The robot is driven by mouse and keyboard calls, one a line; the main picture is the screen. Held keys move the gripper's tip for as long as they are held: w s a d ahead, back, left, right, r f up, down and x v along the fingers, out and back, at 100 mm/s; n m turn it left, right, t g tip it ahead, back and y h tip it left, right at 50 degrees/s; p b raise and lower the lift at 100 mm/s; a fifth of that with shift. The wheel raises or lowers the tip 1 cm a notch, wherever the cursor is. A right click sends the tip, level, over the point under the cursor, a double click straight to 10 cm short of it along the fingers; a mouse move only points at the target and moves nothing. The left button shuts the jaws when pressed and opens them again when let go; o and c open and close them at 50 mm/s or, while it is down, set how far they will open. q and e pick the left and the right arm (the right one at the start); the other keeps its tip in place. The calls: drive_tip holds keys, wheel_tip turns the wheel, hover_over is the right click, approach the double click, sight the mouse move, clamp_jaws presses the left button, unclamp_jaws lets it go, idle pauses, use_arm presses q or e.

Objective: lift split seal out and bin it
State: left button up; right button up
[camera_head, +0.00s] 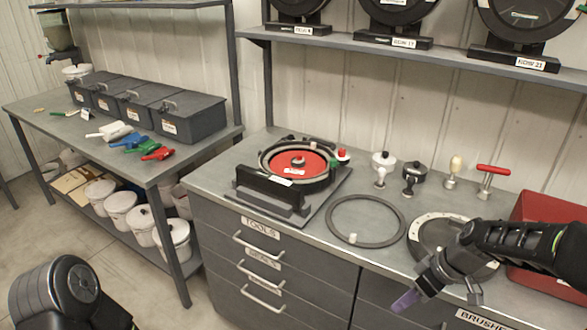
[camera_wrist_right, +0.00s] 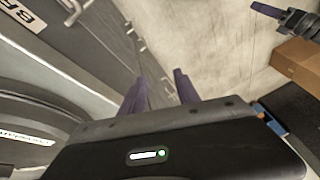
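A thin dark grey ring (camera_head: 333,218) lies flat on the bench with a small white tab at its front. A wider metal-rimmed disc (camera_head: 421,224) lies to its right, partly hidden by my right arm. The seed meter housing (camera_head: 333,183) with a red disc (camera_head: 312,166) stands on a dark base. No split can be made out on any ring. My right gripper (camera_head: 405,298) is at the bench's front edge, with its purple fingers apart and empty in the wrist view (camera_wrist_right: 157,92). A purple fingertip (camera_wrist_right: 266,10), apparently my left gripper's, shows at the upper right there.
A red open container (camera_head: 545,208) stands at the bench's right end, partly behind my right arm. Knobs and a red T-handle (camera_head: 493,170) stand behind the rings. Labelled drawers (camera_head: 262,258) front the bench. Lidded grey bins (camera_head: 187,117) and white buckets (camera_head: 120,205) are at left.

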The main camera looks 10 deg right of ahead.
drive_tip(key=s+a+f+m+g, duration=0.1)
drive_tip(key=s+a+f+m, duration=0.15)
drive_tip(key=a+f, duration=0.5)
drive_tip(key=s+a+f+m, duration=0.25)
drive_tip(key=a+f, duration=0.35)
drive_tip(key=f, duration=0.3)
drive_tip(key=s+a+f+m, duration=0.1)
drive_tip(key=s+a+f, duration=0.3)
drive_tip(key=s, duration=0.3)
drive_tip(key=s+a+f+m, duration=0.2)
drive_tip(key=s+a+f, duration=0.3)
drive_tip(key=s, duration=0.3)
drive_tip(key=shift+s+a+m+g, duration=0.15)
drive_tip(key=shift+a+m+g, duration=0.15)
drive_tip(key=shift+a, duration=0.45)
drive_tip(key=shift+d, duration=0.15)
